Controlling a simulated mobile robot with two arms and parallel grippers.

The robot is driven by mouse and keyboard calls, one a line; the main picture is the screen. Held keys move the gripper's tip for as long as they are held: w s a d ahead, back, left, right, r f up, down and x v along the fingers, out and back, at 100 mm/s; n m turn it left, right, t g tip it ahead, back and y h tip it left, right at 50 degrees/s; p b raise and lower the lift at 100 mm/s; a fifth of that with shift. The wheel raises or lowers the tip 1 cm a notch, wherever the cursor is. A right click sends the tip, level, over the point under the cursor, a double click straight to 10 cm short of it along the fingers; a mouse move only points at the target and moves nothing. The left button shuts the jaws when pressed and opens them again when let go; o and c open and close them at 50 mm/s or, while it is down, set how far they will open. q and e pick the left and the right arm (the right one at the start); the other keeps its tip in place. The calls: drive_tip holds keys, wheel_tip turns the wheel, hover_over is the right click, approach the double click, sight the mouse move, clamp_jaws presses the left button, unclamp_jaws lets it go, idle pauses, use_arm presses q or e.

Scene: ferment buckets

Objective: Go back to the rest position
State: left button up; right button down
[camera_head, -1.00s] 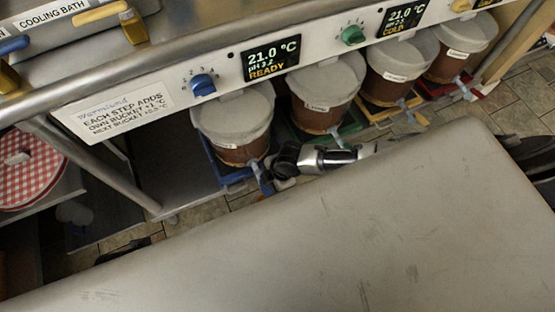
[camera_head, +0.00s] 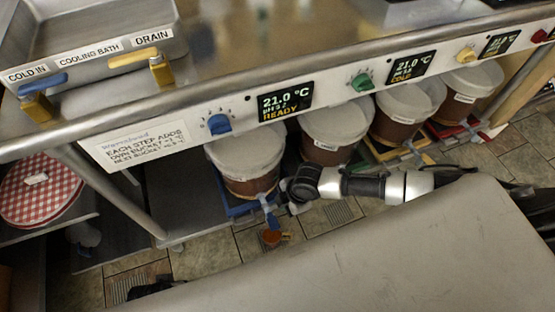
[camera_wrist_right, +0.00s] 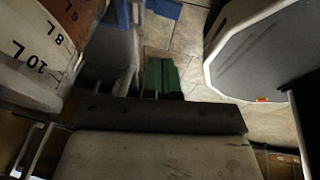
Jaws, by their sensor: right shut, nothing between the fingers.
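My right arm comes in from the right in the head view. Its gripper (camera_head: 294,207) is low, beside the tap of the first bucket (camera_head: 246,160), with a small gap to the tap's right. The gripper is shut with nothing in it. The right wrist view shows a bucket wall with volume marks (camera_wrist_right: 45,50) close by on the left. My left gripper is not in view.
A grey worktop (camera_head: 400,250) fills the lower right, close to my right arm. A shelf with dials and displays (camera_head: 285,101) runs above the lidded buckets. A small orange-brown thing (camera_head: 271,238) is below the first tap. Tiled floor shows between.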

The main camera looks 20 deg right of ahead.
drive_tip(key=s+a+r+m+t, duration=0.1)
drive_tip(key=s+a+m, duration=0.2)
drive_tip(key=a+m, duration=0.3)
drive_tip(key=s+d+f+m+h, duration=0.3)
drive_tip(key=s+d+m, duration=0.7)
drive_tip(key=d+m, duration=0.15)
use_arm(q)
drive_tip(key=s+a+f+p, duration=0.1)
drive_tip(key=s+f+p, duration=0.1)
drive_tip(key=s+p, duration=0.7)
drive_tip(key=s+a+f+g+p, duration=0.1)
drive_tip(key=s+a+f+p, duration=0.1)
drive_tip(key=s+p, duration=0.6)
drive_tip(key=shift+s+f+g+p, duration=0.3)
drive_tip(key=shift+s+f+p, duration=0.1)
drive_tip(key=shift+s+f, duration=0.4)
use_arm(e)
drive_tip(key=s+d+f, duration=0.1)
drive_tip(key=s+f, duration=0.1)
drive_tip(key=s, duration=0.7)
drive_tip(key=s+d+f+n+g, duration=0.1)
drive_tip(key=s+d+f, duration=0.1)
drive_tip(key=s, duration=0.6)
drive_tip(key=shift+s+d+f+g, duration=0.15)
drive_tip(key=shift+s+f+g, duration=0.2)
drive_tip(key=shift+f, duration=0.5)
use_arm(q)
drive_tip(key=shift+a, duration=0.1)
